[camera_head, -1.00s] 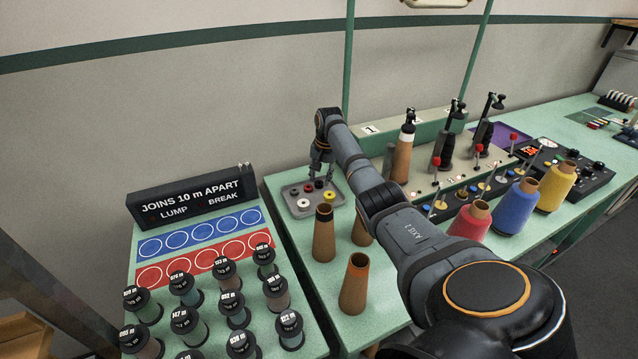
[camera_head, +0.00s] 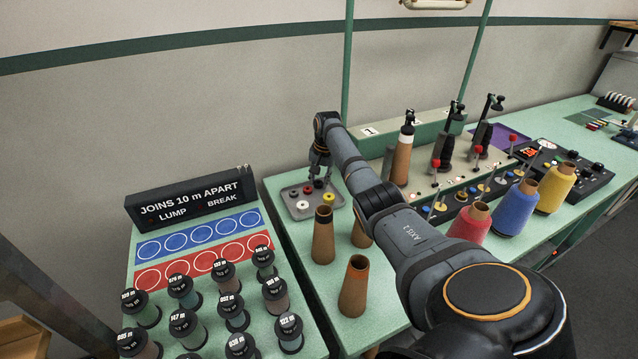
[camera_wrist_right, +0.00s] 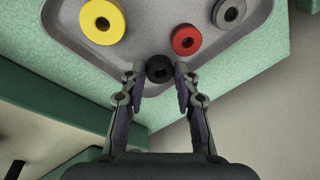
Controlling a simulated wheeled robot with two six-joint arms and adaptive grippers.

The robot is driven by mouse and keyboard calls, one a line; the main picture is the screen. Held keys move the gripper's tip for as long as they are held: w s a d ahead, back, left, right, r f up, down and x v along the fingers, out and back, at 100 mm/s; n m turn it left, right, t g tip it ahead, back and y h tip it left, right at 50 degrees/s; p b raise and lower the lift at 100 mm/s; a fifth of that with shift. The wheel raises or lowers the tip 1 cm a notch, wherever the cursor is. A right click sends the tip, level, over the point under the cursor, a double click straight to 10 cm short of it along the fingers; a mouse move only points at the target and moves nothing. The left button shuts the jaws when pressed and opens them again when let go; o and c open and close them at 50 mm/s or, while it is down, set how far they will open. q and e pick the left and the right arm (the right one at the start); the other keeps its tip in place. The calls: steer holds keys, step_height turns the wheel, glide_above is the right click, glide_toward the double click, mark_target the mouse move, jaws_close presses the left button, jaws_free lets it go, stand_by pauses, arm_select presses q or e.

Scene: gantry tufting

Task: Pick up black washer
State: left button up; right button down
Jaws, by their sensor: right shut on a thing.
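The black washer (camera_wrist_right: 160,69) is a small dark ring. In the right wrist view it sits between the two fingertips of my right gripper (camera_wrist_right: 156,76), which is shut on it. It appears over the edge of the grey tray (camera_wrist_right: 135,52); I cannot tell if it still touches the tray. In the head view my right gripper (camera_head: 319,172) points down at the back of the tray (camera_head: 290,190), and the washer there is small and partly hidden. My left gripper is not in view.
Brown cones (camera_head: 323,235) stand in front of the tray. A sign board (camera_head: 190,198) stands to the left, with thread cones (camera_head: 470,222) to the right.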

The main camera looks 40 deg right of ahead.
step_height(320, 180, up, 3)
steer(key=shift+s+d+f+b, duration=0.1)
steer(key=shift+d+f+b, duration=0.1)
steer(key=shift+b, duration=0.15)
steer(key=s+d+r+b, duration=0.2)
steer(key=s+r+b, duration=0.2)
steer(key=s+r, duration=0.5)
steer(key=s, duration=0.4)
steer(key=shift+s+d+r, duration=0.25)
steer(key=shift+d+r, duration=0.05)
steer(key=shift+r, duration=0.1)
